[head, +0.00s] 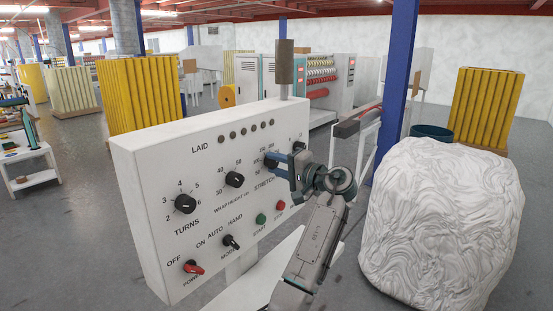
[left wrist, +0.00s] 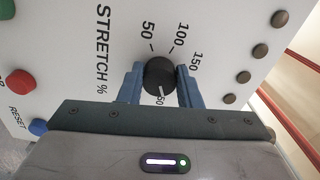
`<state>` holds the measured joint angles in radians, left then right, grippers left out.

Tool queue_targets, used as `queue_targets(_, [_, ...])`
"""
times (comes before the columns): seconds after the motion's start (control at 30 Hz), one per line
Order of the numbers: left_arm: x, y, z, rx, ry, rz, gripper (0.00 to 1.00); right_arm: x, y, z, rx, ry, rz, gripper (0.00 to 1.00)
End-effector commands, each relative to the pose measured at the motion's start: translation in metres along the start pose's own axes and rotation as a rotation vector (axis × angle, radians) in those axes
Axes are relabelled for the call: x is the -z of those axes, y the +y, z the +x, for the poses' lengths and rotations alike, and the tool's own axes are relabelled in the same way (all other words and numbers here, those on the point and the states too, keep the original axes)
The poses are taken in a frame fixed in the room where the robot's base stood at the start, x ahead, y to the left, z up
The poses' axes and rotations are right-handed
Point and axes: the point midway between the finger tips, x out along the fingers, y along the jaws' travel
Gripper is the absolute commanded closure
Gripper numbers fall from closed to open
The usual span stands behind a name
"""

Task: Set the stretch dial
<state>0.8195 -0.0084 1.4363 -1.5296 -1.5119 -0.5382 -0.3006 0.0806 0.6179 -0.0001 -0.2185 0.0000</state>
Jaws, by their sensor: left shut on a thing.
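The white control panel (head: 150,225) stands in front of me in the head view. Its black STRETCH dial (head: 270,159) is partly covered by my gripper. In the left wrist view the dial (left wrist: 159,74) sits between the two blue fingers of my left gripper (left wrist: 160,84), one on each side. My left gripper (head: 276,165) is shut on the dial. Labels 50, 100 and 150 show around it. The dial's white mark points toward the gripper body, near a partly hidden label ending in 50. My right gripper is in neither view.
The panel also holds the TURNS knob (head: 185,204), the WRAP HEIGHT knob (head: 234,179), the MODE knob (head: 231,242), a red POWER knob (head: 193,267), a green START button (head: 261,219) and a red button (head: 281,205). A large white wrapped bundle (head: 435,225) stands at the right.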

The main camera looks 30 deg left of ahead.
Motion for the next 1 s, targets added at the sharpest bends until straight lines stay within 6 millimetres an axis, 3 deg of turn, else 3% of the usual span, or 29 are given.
queue_targets(0.33, [0.0007, -0.0019, 0.0000, 0.001, 0.002, 0.130, 0.92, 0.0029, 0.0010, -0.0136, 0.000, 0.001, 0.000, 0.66])
queue_targets(0.87, [0.0007, -0.0010, -0.0001, 0.001, 0.002, 0.149, 0.92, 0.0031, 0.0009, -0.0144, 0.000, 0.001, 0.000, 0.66])
queue_targets(0.9, [0.0006, -0.0010, -0.0001, 0.001, 0.002, 0.149, 0.61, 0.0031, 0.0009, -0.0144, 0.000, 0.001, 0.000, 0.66])
queue_targets(1.0, [0.0005, -0.0009, -0.0001, 0.001, 0.002, 0.149, 0.47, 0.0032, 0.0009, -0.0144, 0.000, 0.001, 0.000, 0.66])
